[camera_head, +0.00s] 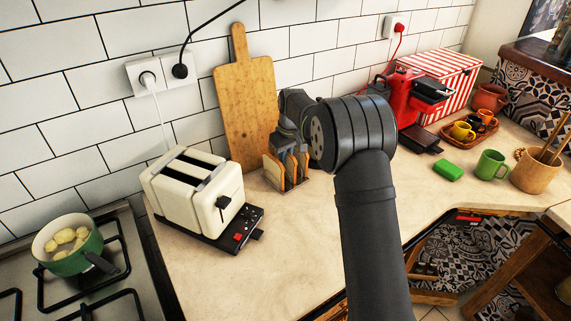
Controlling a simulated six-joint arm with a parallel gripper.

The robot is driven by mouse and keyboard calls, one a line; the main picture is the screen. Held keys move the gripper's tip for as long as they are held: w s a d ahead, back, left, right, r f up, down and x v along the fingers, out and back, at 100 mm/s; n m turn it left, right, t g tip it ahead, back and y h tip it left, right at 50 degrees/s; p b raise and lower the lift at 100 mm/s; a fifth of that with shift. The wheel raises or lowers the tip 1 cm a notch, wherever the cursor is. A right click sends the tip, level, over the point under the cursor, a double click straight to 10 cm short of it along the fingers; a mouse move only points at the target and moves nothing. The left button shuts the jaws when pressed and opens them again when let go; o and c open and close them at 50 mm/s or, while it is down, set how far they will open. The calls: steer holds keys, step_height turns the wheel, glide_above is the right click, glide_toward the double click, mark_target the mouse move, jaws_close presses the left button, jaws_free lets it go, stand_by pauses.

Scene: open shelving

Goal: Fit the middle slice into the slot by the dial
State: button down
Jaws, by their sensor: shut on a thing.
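The cream toaster (195,205) stands on the counter at left, with two dark slots in its top. A black lever or knob (223,202) is on its right end, and its black base has small controls and a red button (237,237). I cannot make out which control is the dial. Right of the toaster, several upright bread slices (272,171) stand in a small rack (285,188). My gripper (291,155) points down over the rack and is shut on the middle slice (289,172), which still stands among the others. The fingers partly hide it.
A wooden cutting board (245,110) leans on the wall behind. Counter between toaster and rack is clear. A green pot (75,245) sits on the stove at left. A red appliance (405,95), green block (448,171) and green mug (491,165) are at right.

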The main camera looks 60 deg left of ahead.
steer(key=r, duration=1)
steer(key=shift+s+r, duration=0.3)
steer(key=s+d+r+n, duration=0.2)
steer(key=s+r+n, duration=0.1)
steer(key=s+r, duration=0.5)
steer(key=s+d+r+n, duration=0.2)
steer(key=s+d+r, duration=0.1)
steer(key=s+r, duration=0.5)
steer(key=s+a+f, duration=0.6)
steer(key=s+f, duration=0.5)
steer(key=shift+a+f+g, duration=0.15)
steer(key=shift+f+g, duration=0.15)
steer(key=shift+g, duration=0.1)
steer(key=shift+f, duration=0.2)
steer(key=shift+f, duration=0.4)
